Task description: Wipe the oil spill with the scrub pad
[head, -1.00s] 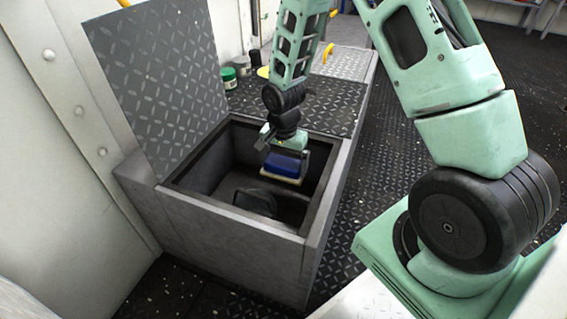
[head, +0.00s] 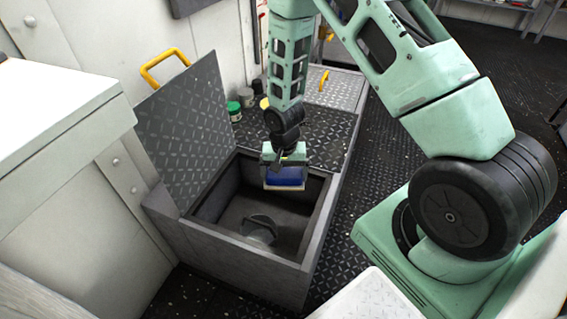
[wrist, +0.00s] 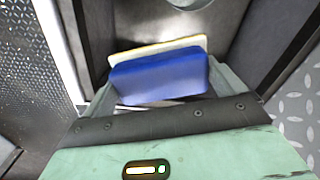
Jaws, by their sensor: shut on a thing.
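The scrub pad (head: 286,179) is a blue block with a pale yellowish underside. My gripper (head: 284,162) is shut on it and holds it at the back right of an open bin's mouth, its underside facing down. In the wrist view, the blue pad (wrist: 160,80) sits between the fingers, with its pale layer along the far edge. I cannot make out an oil spill in either view.
The open bin (head: 235,255) has a raised tread-plate lid (head: 185,135) with a yellow handle. A dark curved thing (head: 260,222) lies inside. A green jar (head: 234,111) stands on the deck behind. A white counter (head: 55,115) is at the left.

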